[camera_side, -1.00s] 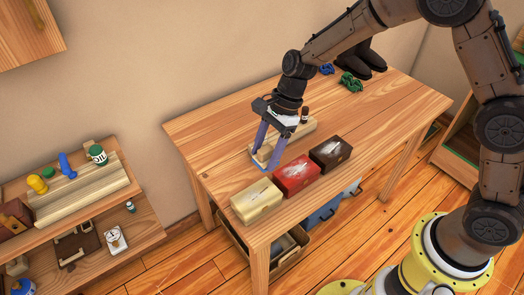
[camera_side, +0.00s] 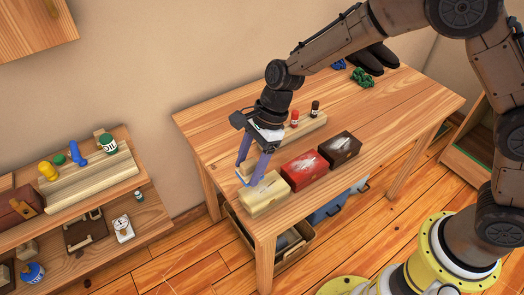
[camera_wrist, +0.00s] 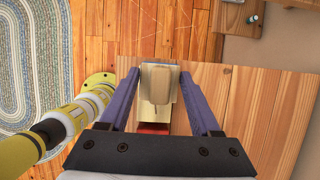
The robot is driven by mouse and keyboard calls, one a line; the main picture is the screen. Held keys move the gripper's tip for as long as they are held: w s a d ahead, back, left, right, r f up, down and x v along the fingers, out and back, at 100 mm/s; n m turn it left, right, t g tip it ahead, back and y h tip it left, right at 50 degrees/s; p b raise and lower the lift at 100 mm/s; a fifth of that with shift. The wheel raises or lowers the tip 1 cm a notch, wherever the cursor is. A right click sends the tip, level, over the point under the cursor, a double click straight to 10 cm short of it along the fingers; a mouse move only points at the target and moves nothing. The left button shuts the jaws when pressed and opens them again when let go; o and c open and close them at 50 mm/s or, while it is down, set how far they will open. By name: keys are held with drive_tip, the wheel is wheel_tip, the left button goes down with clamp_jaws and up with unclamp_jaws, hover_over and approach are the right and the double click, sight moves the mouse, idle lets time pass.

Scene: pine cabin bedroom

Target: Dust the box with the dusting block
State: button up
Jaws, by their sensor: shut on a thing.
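My gripper (camera_side: 248,177) is shut on the dusting block (camera_wrist: 162,84), which has a pale wooden grip and a blue-edged base. In the side view the block is mostly hidden by the fingers, at the back left of the cream box (camera_side: 266,197). In the wrist view the block covers part of the cream box (camera_wrist: 155,116); I cannot tell whether they touch. The red box (camera_side: 305,170) and dark brown box (camera_side: 340,149) stand in a row to its right. All three lids carry pale greyish patches.
A wooden rack (camera_side: 284,138) with a red and a dark bottle stands behind the boxes. Green and blue items and dark boots (camera_side: 374,58) are at the table's far end. A shelf (camera_side: 150,218) with small goods stands left. The table's middle right is clear.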

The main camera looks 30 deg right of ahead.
sight(273, 183)
drive_tip(key=shift+s+a+f, duration=0.1)
drive_tip(key=shift+s+a, duration=0.05)
drive_tip(key=shift+a, duration=0.1)
drive_tip(key=shift+f, duration=3.15)
drive_tip(key=shift+d+f, duration=0.35)
drive_tip(key=shift+f, duration=0.5)
drive_tip(key=shift+d, duration=4.05)
drive_tip(key=shift+a, duration=4.4)
drive_tip(key=shift+r, duration=4.15)
